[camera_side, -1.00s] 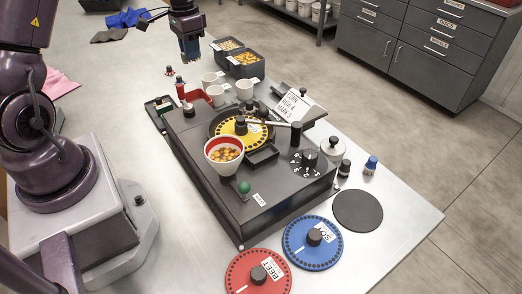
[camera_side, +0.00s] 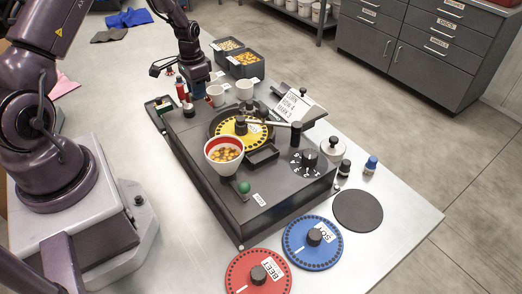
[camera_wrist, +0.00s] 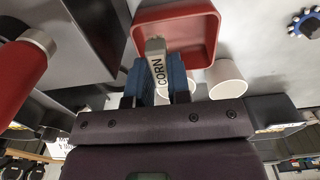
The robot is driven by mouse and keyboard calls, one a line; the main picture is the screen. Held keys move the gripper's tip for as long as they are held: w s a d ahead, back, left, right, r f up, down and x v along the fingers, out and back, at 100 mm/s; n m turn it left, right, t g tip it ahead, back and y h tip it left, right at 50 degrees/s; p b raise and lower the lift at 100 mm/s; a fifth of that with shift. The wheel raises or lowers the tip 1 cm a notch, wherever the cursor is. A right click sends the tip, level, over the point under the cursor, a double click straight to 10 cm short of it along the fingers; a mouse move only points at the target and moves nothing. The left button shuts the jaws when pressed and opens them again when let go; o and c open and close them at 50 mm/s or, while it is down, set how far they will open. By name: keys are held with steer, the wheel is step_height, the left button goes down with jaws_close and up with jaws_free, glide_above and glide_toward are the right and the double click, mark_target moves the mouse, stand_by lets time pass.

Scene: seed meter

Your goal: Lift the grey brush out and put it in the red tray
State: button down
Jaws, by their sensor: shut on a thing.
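In the side view my gripper (camera_side: 197,90) is low at the back of the black seed meter (camera_side: 205,165), by the white cups. There the gripper mostly hides the tray, and the brush cannot be made out.
A red bottle (camera_wrist: 18,75) stands close by on the left in the wrist view. White cups (camera_side: 245,90) and dark seed bins (camera_side: 243,66) are near the gripper. The meter holds a yellow disc (camera_side: 228,128) and a seed bowl (camera_side: 222,168). Red and blue discs lie in front.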

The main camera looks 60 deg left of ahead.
steer(key=shift+f, duration=0.2)
steer(key=c, duration=1)
jaws_free()
steer(key=shift+r, duration=0.1)
step_height(320, 180, up, 13)
steer(key=shift+f, duration=0.1)
